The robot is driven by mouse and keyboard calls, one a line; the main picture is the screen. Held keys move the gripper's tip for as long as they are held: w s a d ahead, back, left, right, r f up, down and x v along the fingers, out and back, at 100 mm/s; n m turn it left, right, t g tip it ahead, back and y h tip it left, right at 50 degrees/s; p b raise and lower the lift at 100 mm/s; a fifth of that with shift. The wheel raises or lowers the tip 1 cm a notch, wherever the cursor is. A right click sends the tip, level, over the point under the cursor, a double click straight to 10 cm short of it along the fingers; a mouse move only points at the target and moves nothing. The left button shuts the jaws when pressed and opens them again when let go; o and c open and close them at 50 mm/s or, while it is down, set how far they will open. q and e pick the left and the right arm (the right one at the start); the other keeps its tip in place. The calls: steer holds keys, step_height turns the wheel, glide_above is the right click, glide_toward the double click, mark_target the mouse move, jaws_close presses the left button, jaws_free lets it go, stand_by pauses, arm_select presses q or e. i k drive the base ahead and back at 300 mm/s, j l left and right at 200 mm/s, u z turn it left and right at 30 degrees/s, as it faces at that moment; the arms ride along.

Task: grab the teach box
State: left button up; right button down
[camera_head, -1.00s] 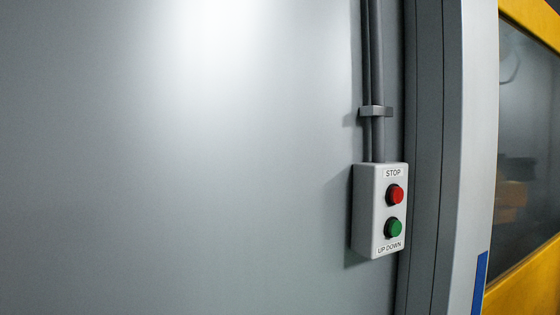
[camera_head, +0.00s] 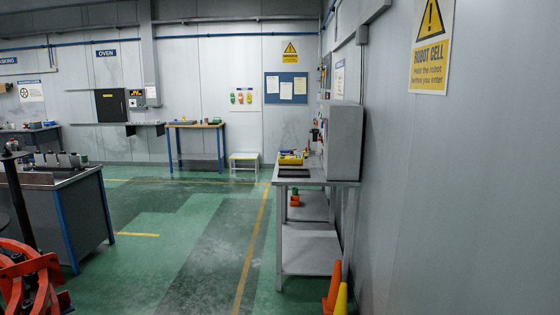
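No object in the head view can be named the teach box for certain. A small yellow object (camera_head: 290,159) lies on top of the grey bench (camera_head: 302,173) against the right wall. It is too small to tell whether it is the teach box. Neither of my grippers is in view.
A grey cabinet (camera_head: 344,142) stands at the bench's right side. Orange and yellow cones (camera_head: 333,285) stand on the floor before it. A dark-topped workbench (camera_head: 55,200) and an orange-red metal frame (camera_head: 28,280) are at left. The green floor (camera_head: 185,240) between is clear.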

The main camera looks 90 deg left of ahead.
mark_target(296, 159)
steer(key=u, duration=2.75)
steer(key=i+j+u, duration=0.3)
steer(key=i, duration=0.45)
steer(key=i+u, duration=0.3)
steer(key=i, duration=2.9)
steer(key=i+z, duration=0.35)
steer(key=i+j+z, duration=0.3)
steer(key=i, duration=0.25)
steer(key=i+j+z, duration=0.35)
steer(key=i+l, duration=0.05)
steer(key=i, duration=0.05)
